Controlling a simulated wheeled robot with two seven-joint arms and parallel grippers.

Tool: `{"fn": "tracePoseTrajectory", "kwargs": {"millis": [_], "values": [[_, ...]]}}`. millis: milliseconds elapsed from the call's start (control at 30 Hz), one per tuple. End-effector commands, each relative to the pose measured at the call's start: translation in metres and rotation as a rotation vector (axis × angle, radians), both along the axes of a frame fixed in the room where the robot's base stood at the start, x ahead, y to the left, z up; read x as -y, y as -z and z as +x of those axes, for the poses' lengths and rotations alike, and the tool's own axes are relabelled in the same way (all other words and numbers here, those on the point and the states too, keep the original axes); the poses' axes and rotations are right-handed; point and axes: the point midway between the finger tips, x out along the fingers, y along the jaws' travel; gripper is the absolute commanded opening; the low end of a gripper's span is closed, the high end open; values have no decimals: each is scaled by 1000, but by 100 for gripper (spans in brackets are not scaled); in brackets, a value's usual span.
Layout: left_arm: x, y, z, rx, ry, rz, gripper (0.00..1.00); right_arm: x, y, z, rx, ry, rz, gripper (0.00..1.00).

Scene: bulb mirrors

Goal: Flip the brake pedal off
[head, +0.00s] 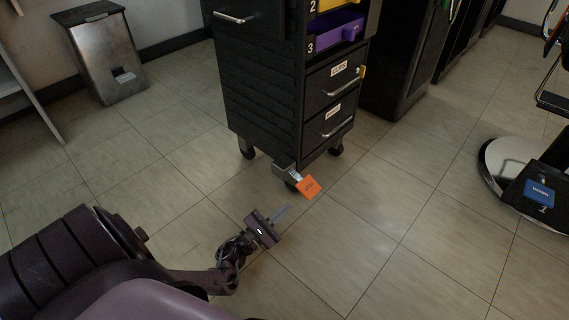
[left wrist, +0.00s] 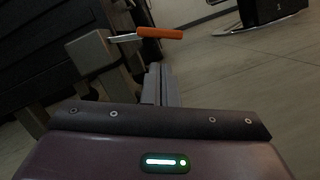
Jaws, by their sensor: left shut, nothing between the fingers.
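The brake pedal (head: 309,187) is an orange plate with dark lettering, on a grey bracket at the front lower corner of the black drawer cart (head: 270,110). In the left wrist view the orange pedal (left wrist: 160,33) shows edge-on on a thin metal stem, beyond my fingers. My left gripper (head: 284,212) is low over the floor, in front of and a little below the pedal in the head view. Its fingers are shut together, empty and apart from the pedal. In the left wrist view the shut fingers (left wrist: 160,85) point toward the pedal's underside. My right gripper is not in view.
The cart's caster (head: 336,152) rests on the tiled floor. A metal bin (head: 108,62) stands at the back left. At the right are a round metal chair base (head: 500,165) and a dark box with a blue label (head: 540,195). The floor between is clear.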

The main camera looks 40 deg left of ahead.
Motion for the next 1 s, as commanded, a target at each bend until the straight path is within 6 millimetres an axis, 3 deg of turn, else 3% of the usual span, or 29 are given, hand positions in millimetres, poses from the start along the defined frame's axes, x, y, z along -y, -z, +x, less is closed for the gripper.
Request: {"fn": "tracePoseTrajectory", "kwargs": {"millis": [200, 400, 633, 1000], "values": [[7, -7, 41, 5, 0, 0, 0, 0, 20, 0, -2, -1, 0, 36], [12, -12, 65, 1, 0, 0, 0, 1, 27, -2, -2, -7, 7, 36], [13, -16, 72, 0, -1, 0, 0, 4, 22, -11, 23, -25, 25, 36], [14, -19, 67, -2, -1, -13, 0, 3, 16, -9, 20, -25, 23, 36]]}}
